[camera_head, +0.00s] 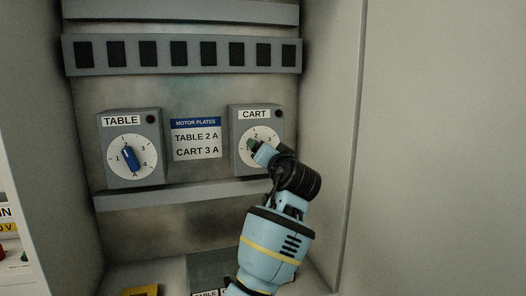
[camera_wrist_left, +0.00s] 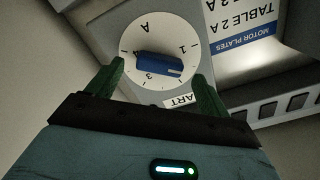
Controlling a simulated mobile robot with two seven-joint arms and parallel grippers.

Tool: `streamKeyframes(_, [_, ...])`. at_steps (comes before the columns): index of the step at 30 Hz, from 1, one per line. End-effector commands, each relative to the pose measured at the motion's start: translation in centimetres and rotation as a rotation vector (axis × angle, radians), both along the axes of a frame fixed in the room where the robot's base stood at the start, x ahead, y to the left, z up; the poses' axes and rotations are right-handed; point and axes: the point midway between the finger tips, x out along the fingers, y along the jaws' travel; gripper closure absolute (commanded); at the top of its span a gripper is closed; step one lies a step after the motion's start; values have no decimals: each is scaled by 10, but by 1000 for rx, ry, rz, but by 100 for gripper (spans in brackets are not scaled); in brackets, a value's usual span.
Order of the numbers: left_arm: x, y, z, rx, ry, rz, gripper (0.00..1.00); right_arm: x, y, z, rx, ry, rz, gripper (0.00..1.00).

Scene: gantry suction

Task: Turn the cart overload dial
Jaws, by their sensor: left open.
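The cart overload dial (camera_head: 247,133) is a white round face on a grey box marked CART, at right in the head view. In the left wrist view the dial face (camera_wrist_left: 135,35) appears turned over, with a blue knob (camera_wrist_left: 160,65) across its middle. The knob's light mark lies at its right end, near the 1 and 2 side. My left gripper (camera_wrist_left: 157,72) is open, its green fingers on either side of the knob with visible gaps in this view. Contact cannot be judged. In the head view the left gripper (camera_head: 256,148) covers the knob. My right gripper is not in view.
The TABLE dial box (camera_head: 134,178) stands at left, its blue knob (camera_head: 129,158) upright. A motor plates label (camera_head: 196,139) between the boxes reads TABLE 2 A and CART 3 A. The cabinet's side wall (camera_head: 328,130) is close on the right. A grey rail (camera_head: 170,196) runs below.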

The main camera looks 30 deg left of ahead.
Motion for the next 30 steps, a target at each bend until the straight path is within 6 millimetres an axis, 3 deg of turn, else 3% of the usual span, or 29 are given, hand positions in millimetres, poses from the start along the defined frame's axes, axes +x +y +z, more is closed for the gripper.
streamKeyframes(6, [16, 19, 1, 1, 0, 1, 20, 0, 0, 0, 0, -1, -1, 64])
streamKeyframes(18, [20, 24, 0, 0, -1, -1, 20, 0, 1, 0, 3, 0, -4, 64])
streamKeyframes(28, [20, 24, 0, 0, 0, -1, 63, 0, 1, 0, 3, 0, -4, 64])
streamKeyframes(30, [20, 24, 0, 0, 0, -1, 65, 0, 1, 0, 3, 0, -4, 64])
